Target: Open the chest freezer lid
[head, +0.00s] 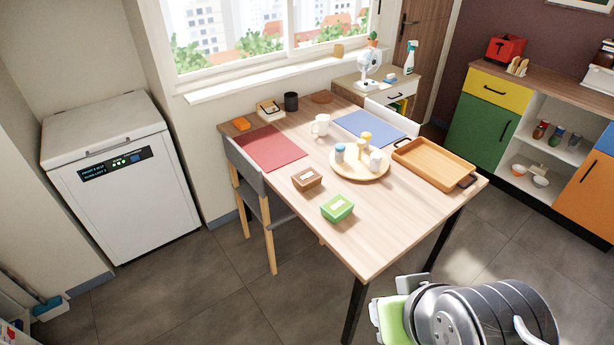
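The white chest freezer (128,199) stands against the wall at the left of the head view. Its lid (100,124) lies flat and closed on top. A bar handle (108,147) runs along the lid's front edge, above a dark control panel (115,163) with small green lights. Part of my arm shows at the bottom right, far from the freezer with the table between. My gripper's fingers are not visible, so I cannot see whether they are open or shut.
A wooden table (361,245) with a tray (434,163), boxes and mats fills the middle. A grey chair (262,190) stands at its left side, nearest the freezer. Grey floor (190,285) is clear in front of the freezer. A blue-handled item (47,305) lies at the lower left.

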